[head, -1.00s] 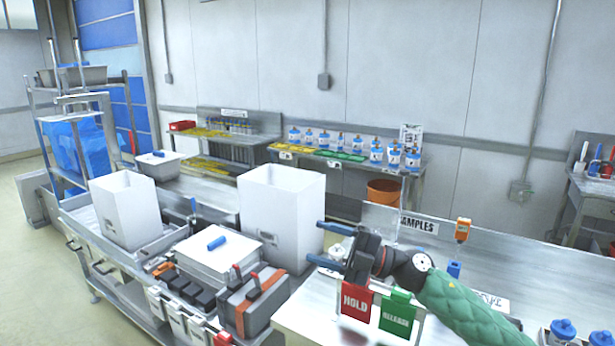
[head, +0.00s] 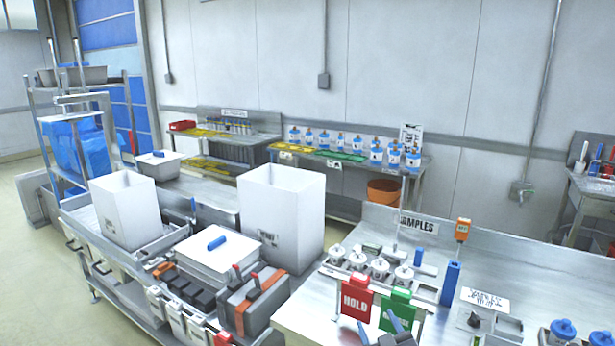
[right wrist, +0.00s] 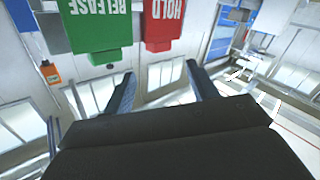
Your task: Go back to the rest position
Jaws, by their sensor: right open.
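My right gripper (head: 380,328) is at the bottom edge of the head view, just in front of the sample bench. Its blue fingers are apart, with nothing between them. In the right wrist view the two fingers (right wrist: 158,90) are spread and empty. The red HOLD sign (head: 357,299) and the green RELEASE sign (head: 396,308) stand just beyond the gripper. Both signs also show upside down at the top of the right wrist view, red (right wrist: 163,22) and green (right wrist: 97,27). My left gripper is out of view.
Several white-lidded jars (head: 380,267) stand behind the signs on the bench (head: 320,312). A blue upright block (head: 450,283) is to their right. Two open white boxes (head: 282,213) (head: 124,208) stand on the left cart, near a grey case (head: 252,300). Blue-capped bottles sit at far right.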

